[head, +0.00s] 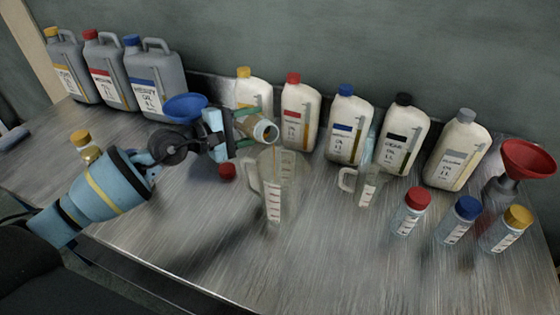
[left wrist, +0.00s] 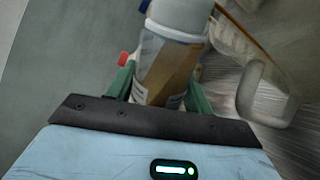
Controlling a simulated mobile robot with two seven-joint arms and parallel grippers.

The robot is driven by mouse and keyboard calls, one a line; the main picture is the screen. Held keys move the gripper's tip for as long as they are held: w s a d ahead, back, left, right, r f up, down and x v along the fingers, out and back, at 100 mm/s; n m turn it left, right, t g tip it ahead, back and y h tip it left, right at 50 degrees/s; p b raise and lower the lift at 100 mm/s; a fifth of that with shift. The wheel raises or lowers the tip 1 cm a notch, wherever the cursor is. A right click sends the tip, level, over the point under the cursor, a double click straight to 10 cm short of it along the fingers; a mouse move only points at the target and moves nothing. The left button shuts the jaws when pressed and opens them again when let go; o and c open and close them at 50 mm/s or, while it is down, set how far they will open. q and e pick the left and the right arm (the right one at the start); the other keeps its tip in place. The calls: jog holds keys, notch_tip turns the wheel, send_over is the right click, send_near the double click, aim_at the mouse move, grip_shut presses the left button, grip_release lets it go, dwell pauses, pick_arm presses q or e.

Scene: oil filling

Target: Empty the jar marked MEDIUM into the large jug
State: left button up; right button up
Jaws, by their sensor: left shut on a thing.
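My left gripper (head: 240,128) is shut on a small clear jar (head: 262,131), tilted with its uncapped mouth over the large jug (head: 273,205). In the left wrist view, the jar (left wrist: 165,68) sits between the green fingers and shows amber-brown contents; its marking cannot be read. The large clear jug stands upright on the table, its handle to the left, and shows in the left wrist view (left wrist: 268,95). I cannot tell clearly how much oil is in it. A red cap (head: 228,171) lies on the table left of the jug. My right gripper is not in view.
A smaller jug (head: 368,188) stands right of the large one. Capped jars (head: 410,212) stand front right, beside a red funnel (head: 528,160). Several white bottles (head: 346,125) and grey canisters (head: 155,80) line the back. A yellow-capped jar (head: 88,150) stands left. The front middle is clear.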

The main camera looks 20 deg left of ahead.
aim_at(247, 124)
pick_arm(q)
jog(key=shift+d+r, duration=0.2)
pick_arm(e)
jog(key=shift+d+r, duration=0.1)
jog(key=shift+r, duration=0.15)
pick_arm(q)
jog(key=shift+s+r+p, duration=0.1)
jog(key=shift+r+p, duration=0.05)
jog(key=shift+p, duration=0.15)
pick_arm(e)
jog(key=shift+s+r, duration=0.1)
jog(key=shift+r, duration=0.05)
pick_arm(q)
jog(key=shift+m, duration=0.3)
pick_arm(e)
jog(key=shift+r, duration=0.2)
pick_arm(q)
jog(key=shift+s+d+r+m+p, duration=0.3)
jog(key=shift+d+r+m+p, duration=0.15)
jog(key=shift+p, duration=0.35)
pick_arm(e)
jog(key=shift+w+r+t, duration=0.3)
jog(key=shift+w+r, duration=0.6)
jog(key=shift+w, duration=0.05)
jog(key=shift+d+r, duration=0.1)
pick_arm(q)
jog(key=shift+r+m+p, duration=0.3)
jog(key=shift+m, duration=0.05)
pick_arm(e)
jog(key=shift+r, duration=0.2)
